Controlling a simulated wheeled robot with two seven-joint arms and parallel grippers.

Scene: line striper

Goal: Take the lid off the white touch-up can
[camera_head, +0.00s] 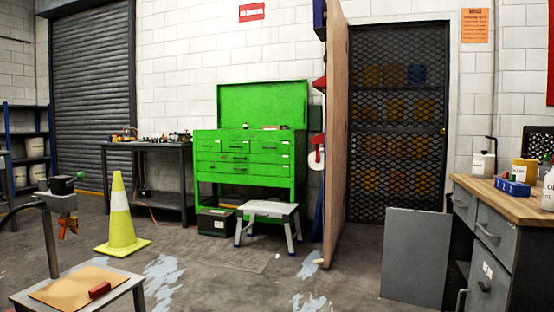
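A small white can (482,164) stands upright at the back of the wooden-topped workbench on the right. It has dark marks on its side and a dark upright piece rising at its top right. It is too small to tell whether a lid is on it, or whether it is the touch-up can. A white bottle (548,192) at the right edge is partly cut off by the frame. Neither of my grippers shows in the head view.
The workbench (470,184) also holds a blue box (513,187) and a yellow container (524,170). A grey panel (414,258) stands left of it. A yellow cone (121,218), step stool (268,212) and low table (125,297) stand on the floor. The middle floor is mostly clear.

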